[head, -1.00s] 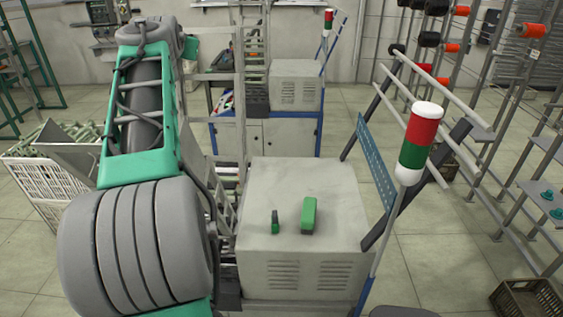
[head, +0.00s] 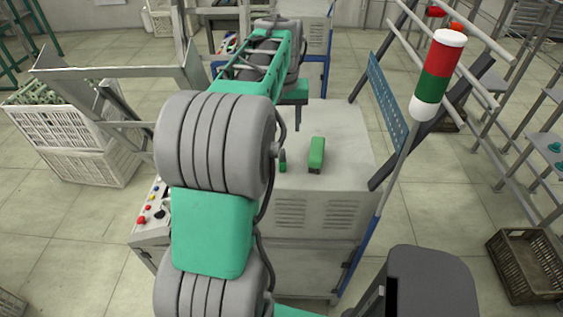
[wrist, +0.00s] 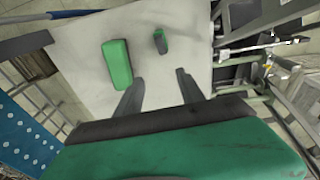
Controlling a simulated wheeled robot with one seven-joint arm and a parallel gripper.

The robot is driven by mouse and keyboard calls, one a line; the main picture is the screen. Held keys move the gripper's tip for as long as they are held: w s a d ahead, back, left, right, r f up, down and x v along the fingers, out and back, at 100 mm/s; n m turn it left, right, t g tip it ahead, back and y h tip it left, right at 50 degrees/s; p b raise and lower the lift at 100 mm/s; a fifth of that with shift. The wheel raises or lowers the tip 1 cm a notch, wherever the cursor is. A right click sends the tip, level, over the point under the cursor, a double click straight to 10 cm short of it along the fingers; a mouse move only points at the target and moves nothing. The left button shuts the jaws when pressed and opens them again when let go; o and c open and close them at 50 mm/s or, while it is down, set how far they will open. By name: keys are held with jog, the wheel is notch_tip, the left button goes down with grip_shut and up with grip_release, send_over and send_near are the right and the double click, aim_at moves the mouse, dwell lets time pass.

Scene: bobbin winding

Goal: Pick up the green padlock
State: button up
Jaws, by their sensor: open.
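Two green objects lie on the pale cabinet top (head: 340,125). The smaller one (head: 283,161), green with a dark grey part, looks like the padlock, though it is too small to be sure. It also shows in the wrist view (wrist: 160,41), beyond my fingertips and roughly in line with the gap between them. The larger green block (head: 317,153) lies apart from it, on the left in the wrist view (wrist: 117,64). My gripper (wrist: 160,78) is open and empty above the cabinet top. In the head view my arm hides part of the gripper.
A red, green and white signal light (head: 438,75) on a pole stands right of the cabinet. A blue perforated panel (head: 387,100) borders its right side. White crates (head: 75,130) stand at left, and a brown crate (head: 528,265) on the floor at right. Bare cabinet top surrounds the objects.

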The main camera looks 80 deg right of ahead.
aim_at(282, 150)
jog(key=shift+n+y, duration=0.5)
jog(key=shift+y, duration=0.2)
jog(key=a+f, duration=0.1)
jog(key=f, duration=0.1)
jog(key=a+f, duration=0.1)
jog(key=f, duration=0.1)
jog(key=shift+w+a, duration=0.15)
jog(key=shift+a, duration=0.25)
notch_tip(282, 150, down, 7)
jog(key=shift+d+p, duration=0.15)
jog(key=shift+p, duration=0.85)
jog(key=shift+c, duration=0.5)
grip_shut()
